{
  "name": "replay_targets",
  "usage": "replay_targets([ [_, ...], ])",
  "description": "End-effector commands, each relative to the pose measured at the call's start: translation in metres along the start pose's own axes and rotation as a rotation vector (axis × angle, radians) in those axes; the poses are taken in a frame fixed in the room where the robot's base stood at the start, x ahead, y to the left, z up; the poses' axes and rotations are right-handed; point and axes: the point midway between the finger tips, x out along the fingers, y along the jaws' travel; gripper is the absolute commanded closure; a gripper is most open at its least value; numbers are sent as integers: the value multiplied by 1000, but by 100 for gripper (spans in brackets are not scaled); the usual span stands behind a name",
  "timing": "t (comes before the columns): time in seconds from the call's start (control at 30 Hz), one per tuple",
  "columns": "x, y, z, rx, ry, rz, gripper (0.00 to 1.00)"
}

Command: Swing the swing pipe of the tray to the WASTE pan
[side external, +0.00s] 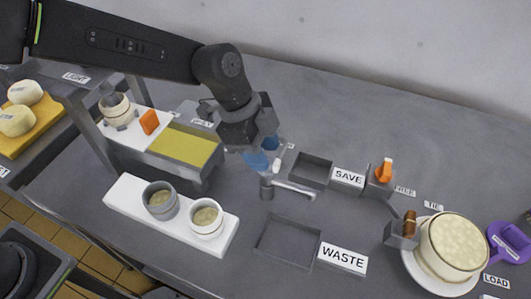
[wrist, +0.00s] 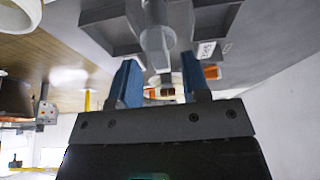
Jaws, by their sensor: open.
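The tray (side external: 207,172) holds a yellow layer. The grey swing pipe (side external: 293,188) has a short upright post and an arm pointing right, its tip between the two pans. A small white upright piece stands near the post, close to my fingers. My gripper (side external: 264,160) is open, its blue fingers just above and behind the post. In the wrist view my gripper (wrist: 159,72) has a pale upright part of the pipe (wrist: 156,38) in line with the gap; contact cannot be told. The WASTE pan (side external: 262,258) is empty at the front. The SAVE pan (side external: 300,179) is behind it.
A white board (side external: 125,215) with two cups stands at the front left. Bare bench lies behind the SAVE pan.

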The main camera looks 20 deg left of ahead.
Motion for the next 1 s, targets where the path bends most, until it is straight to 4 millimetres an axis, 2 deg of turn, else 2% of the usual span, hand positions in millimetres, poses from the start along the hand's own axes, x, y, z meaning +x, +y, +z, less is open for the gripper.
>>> replay_targets([
  [0.13, 13, 0, 0, 0, -1, 1, 57],
  [0.47, 16, 0, 0, 0, -1, -1, 57],
  [0.9, 15, 0, 0, 0, -1, 0, 99],
  [1.0, 15, 0, 0, 0, -1, 0, 100],
])
